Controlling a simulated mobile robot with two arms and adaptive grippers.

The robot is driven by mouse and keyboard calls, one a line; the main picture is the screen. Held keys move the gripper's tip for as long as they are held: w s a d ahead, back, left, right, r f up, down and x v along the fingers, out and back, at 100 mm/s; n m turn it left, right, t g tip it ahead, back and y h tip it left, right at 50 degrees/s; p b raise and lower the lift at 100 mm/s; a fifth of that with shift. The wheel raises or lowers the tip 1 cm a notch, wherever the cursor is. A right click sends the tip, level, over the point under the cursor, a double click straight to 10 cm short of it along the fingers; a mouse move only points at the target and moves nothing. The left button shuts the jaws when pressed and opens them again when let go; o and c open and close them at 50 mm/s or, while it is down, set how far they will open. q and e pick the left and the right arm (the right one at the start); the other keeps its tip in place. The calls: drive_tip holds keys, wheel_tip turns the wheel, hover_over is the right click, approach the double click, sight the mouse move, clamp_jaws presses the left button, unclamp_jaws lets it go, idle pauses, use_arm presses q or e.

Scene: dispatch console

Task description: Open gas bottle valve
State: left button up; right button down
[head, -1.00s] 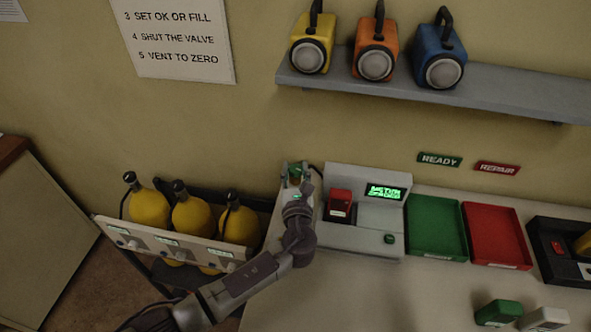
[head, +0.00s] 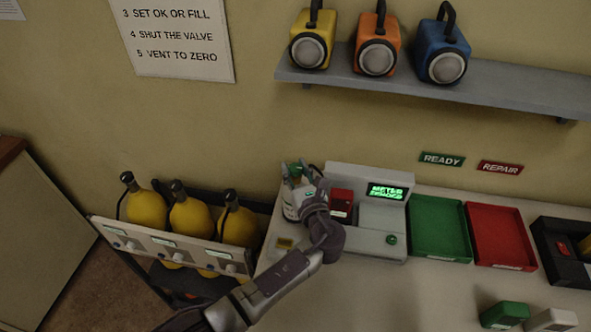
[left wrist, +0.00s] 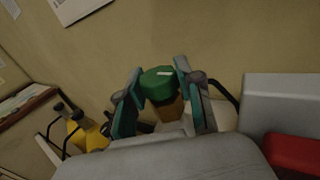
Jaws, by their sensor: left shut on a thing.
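The gas bottle (head: 290,209) stands on the left end of the bench, a pale body with a green valve knob (head: 293,169) on top. My left gripper (head: 298,176) reaches it from the front right and is shut on the valve. In the left wrist view the round green knob (left wrist: 158,82) with a white mark sits between the two fingers of the gripper (left wrist: 160,72), above a brass-coloured neck (left wrist: 166,111). The gripper hides part of the bottle. My right gripper is out of view.
A grey console (head: 381,216) with a green display and a red block (head: 340,206) stands close right of the bottle. Green tray (head: 441,228) and red tray (head: 499,237) lie further right. Yellow cylinders (head: 190,217) stand in a rack at left. Lamps sit on a shelf (head: 500,93) above.

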use_arm(q)
drive_tip(key=o, duration=1.2)
drive_tip(key=shift+w, duration=0.1)
drive_tip(key=v, duration=1.2)
drive_tip(key=shift+r, duration=0.15)
drive_tip(key=shift+a, duration=0.1)
